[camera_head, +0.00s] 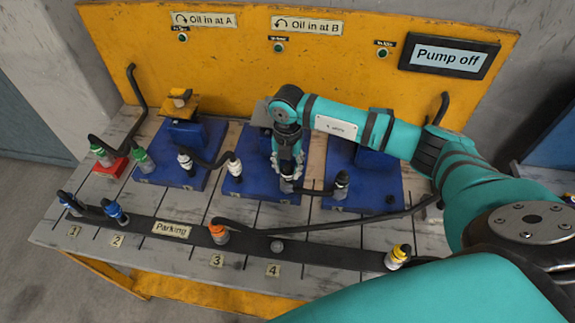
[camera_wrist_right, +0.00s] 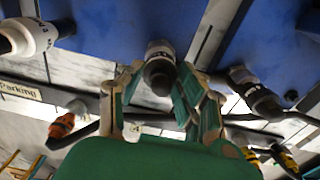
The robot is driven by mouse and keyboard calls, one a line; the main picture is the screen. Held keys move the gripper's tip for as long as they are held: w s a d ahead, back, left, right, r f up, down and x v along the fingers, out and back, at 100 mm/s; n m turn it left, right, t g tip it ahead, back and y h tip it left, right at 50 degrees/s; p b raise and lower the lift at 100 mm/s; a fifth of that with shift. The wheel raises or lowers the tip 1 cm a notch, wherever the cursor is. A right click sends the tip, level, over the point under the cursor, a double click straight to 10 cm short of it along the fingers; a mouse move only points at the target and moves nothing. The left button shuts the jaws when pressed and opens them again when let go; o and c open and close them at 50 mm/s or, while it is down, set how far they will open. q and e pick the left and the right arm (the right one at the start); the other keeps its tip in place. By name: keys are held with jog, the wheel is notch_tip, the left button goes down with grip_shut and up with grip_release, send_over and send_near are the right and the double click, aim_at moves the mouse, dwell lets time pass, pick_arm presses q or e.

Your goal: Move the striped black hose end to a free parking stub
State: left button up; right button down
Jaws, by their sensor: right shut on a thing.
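My right gripper (camera_head: 287,172) points down over the middle blue block and is shut on a black hose end (camera_head: 287,186). In the right wrist view the hose end (camera_wrist_right: 159,72) sits between the fingers of the gripper (camera_wrist_right: 158,90), with a pale collar and dark body. Its stripes cannot be made out clearly. A short black hose runs from it to another dark end (camera_head: 341,182) on the right blue block. A bare grey parking stub (camera_head: 277,246) stands on the dark parking strip (camera_head: 325,255) near label 4. My left gripper is out of view.
An orange end (camera_head: 219,231) and a yellow end (camera_head: 398,256) stand on the parking strip, with a long hose from the orange one. Blue ends (camera_head: 116,212) stand at the left. White ends (camera_head: 234,165) are beside the gripper. A yellow panel (camera_head: 340,75) rises behind.

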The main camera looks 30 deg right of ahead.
jog(key=shift+w+r, duration=0.1)
jog(key=shift+r, duration=0.15)
jog(key=shift+s+r+p, duration=0.2)
jog(key=shift+p, duration=0.1)
jog(key=shift+w+r+p, duration=0.2)
jog(key=shift+r+p, duration=0.3)
jog(key=shift+r, duration=0.15)
jog(key=shift+s+r+p, duration=0.1)
jog(key=shift+r+p, duration=0.3)
jog(key=shift+r, duration=0.35)
jog(key=c, duration=1.4)
grip_release()
jog(key=shift+f, duration=0.1)
grip_shut()
